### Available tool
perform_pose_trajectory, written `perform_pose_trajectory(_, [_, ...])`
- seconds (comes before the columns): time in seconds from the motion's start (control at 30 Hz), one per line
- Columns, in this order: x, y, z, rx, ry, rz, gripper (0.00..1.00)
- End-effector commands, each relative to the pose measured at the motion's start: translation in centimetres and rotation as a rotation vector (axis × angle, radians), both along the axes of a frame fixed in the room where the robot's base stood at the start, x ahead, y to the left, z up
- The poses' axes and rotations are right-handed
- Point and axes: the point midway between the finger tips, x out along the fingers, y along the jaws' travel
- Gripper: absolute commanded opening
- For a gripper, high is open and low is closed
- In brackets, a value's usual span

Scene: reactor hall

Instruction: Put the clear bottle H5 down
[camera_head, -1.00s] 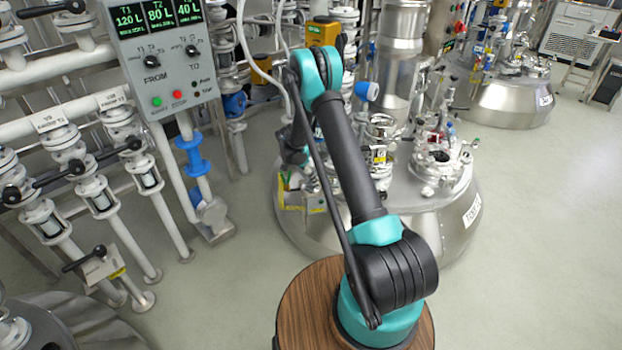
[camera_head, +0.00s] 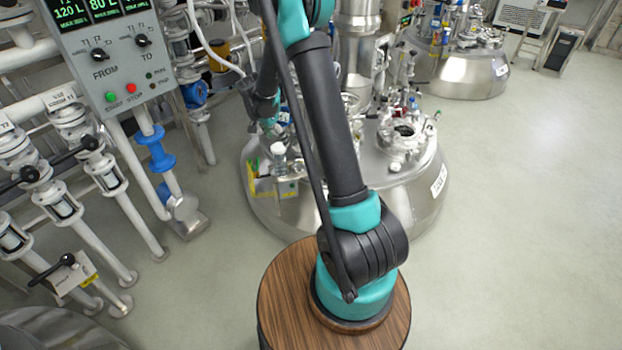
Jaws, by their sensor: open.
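A small clear bottle with a white cap (camera_head: 279,150) stands upright on the left part of the near steel reactor lid (camera_head: 400,185). Its label is too small to read, so I cannot confirm that it is H5. My gripper (camera_head: 272,130) is at the lower end of my forearm, just above and beside the white cap. It is open, but its fingers are small and unclear. I cannot tell whether it still touches the bottle. My upper arm hides the middle of the lid.
A yellow holder (camera_head: 260,187) sits at the lid's left edge. Fittings and an open port (camera_head: 403,131) crowd the lid's right side. A control panel (camera_head: 105,50) and white valve pipes stand at left. The floor at right (camera_head: 520,220) is clear.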

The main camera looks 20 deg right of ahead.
Motion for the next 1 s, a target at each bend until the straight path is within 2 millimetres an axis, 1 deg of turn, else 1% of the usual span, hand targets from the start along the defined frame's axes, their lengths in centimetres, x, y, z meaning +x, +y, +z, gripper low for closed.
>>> perform_pose_trajectory(0.03, [-1.6,-0.7,1.4,0.009,0.005,0.041,0.68])
perform_pose_trajectory(0.17, [-5.4,-2.0,4.2,0.028,0.017,0.168,0.68])
perform_pose_trajectory(0.2, [-6.7,-2.4,5.0,0.032,0.019,0.207,0.68])
perform_pose_trajectory(0.27, [-8.6,-2.9,6.0,0.04,0.021,0.265,0.68])
perform_pose_trajectory(0.4, [-13.2,-3.9,7.8,0.05,0.021,0.4,0.68])
perform_pose_trajectory(0.47, [-15.3,-4.3,8.4,0.054,0.019,0.457,0.68])
perform_pose_trajectory(0.5, [-16.7,-4.5,8.7,0.054,0.016,0.495,0.68])
perform_pose_trajectory(0.67, [-22.3,-5.2,9.3,0.054,0.002,0.646,0.68])
perform_pose_trajectory(0.8, [-27.2,-5.5,9.0,0.043,-0.017,0.775,0.68])
perform_pose_trajectory(0.9, [-30.1,-5.5,8.5,0.032,-0.031,0.856,0.68])
perform_pose_trajectory(1.0, [-32.3,-5.5,7.9,0.02,-0.043,0.919,0.68])
